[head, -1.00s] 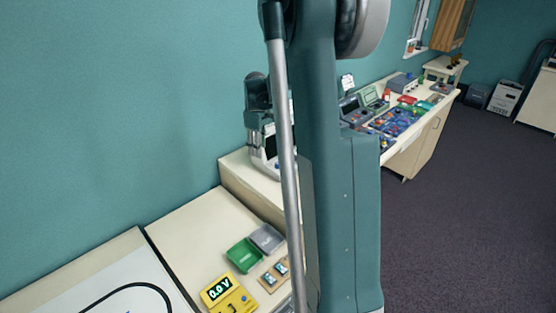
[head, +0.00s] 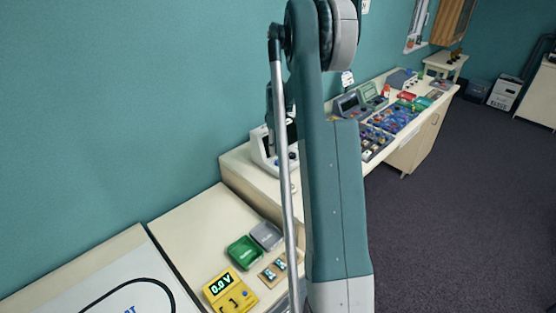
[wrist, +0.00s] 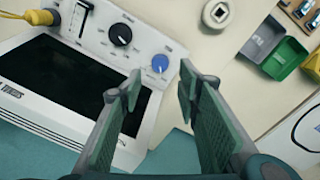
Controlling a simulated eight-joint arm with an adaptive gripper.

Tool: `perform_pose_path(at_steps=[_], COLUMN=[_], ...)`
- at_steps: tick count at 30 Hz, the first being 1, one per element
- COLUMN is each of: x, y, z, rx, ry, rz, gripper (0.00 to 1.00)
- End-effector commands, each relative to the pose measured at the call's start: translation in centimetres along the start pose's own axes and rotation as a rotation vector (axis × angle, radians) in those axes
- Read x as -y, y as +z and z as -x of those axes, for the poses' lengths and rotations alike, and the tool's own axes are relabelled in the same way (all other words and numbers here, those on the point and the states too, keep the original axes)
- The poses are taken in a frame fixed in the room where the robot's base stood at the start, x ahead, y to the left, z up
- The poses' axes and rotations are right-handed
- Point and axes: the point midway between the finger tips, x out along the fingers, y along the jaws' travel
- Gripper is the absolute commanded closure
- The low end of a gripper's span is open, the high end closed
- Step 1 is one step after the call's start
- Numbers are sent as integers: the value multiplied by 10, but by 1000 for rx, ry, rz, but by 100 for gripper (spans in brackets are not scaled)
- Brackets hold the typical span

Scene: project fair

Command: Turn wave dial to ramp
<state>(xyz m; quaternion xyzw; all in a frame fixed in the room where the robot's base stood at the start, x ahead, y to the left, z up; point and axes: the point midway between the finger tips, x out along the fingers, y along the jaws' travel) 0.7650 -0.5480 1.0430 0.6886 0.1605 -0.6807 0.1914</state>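A white instrument (wrist: 150,100) with a large dark screen lies below my gripper in the wrist view. Its panel has a black dial (wrist: 121,34) with marks around it, a blue knob (wrist: 160,63) and a slider (wrist: 86,15). The lettering is too small to read, so I cannot tell where the dial points. My gripper (wrist: 160,85) is open and empty, its fingertips apart near the blue knob, with the black dial farther up and left. In the head view the instrument (head: 261,148) is partly hidden behind my arm, as is my gripper.
A yellow plug and cable (wrist: 35,16) sit at the instrument's far left corner. A round white piece (wrist: 217,13), a grey tray (wrist: 263,40) and a green tray (wrist: 288,54) lie to the right. A yellow meter (head: 229,292) stands on the lower bench.

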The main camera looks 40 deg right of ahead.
Motion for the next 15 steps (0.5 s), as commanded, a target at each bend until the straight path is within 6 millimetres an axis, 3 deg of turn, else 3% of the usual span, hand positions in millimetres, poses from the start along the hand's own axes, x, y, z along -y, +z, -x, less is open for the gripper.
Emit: perform_pose_path(at_steps=[8,15], x=[0,0], y=[0,0], z=[-3,-20], rx=[0,0], ry=[0,0], rz=[0,0], gripper=[67,67])
